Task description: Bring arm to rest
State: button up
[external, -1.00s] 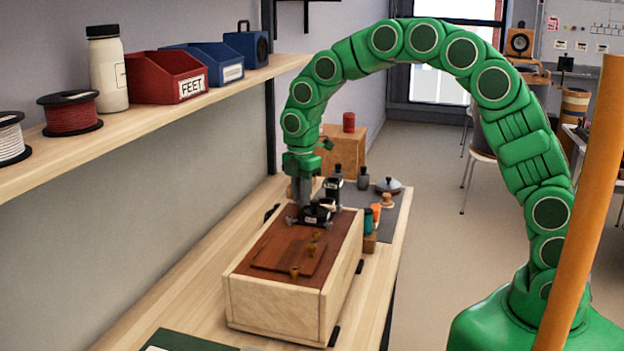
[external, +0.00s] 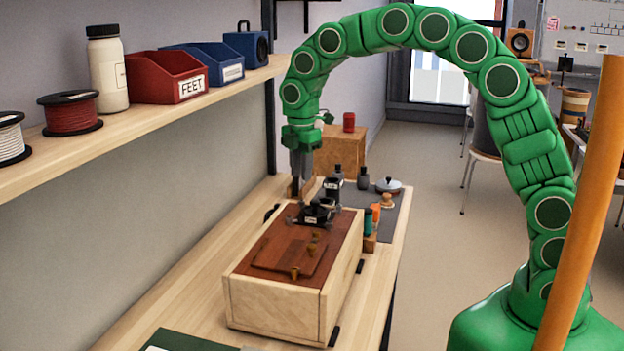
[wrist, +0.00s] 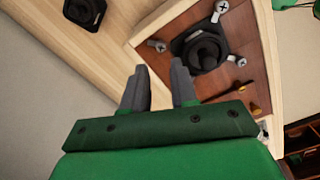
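My green arm arches over the bench from the right. My gripper (external: 299,190) points down above the far end of a wooden speaker box (external: 275,303) with a red-brown top. In the wrist view my gripper (wrist: 160,82) shows two grey fingers apart with nothing between them.
The wooden bench (external: 185,295) has bare room left of the box. A grey mat (external: 400,207) with small parts lies beyond it. An orange post (external: 585,210) stands at right.

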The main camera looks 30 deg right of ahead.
jog(key=shift+r, duration=0.4)
jog(key=s+d+r+m, duration=0.3)
jog(key=s+d+m, duration=0.2)
jog(key=s+d, duration=0.45)
jog(key=s+d+r+m, duration=0.3)
jog(key=s+d+m, duration=0.3)
jog(key=s+d, duration=0.3)
jog(key=s+d+f+m, duration=0.1)
jog(key=s+d+m, duration=0.2)
jog(key=s, duration=0.3)
jog(key=s+d+f+m+g, duration=0.1)
jog(key=s+d+m, duration=0.3)
jog(key=s, duration=0.3)
jog(key=s+d+f+m, duration=0.1)
jog(key=s+d+m, duration=0.3)
jog(key=s, duration=0.3)
jog(key=shift+d+f+g, duration=0.3)
jog(key=shift+g, duration=0.1)
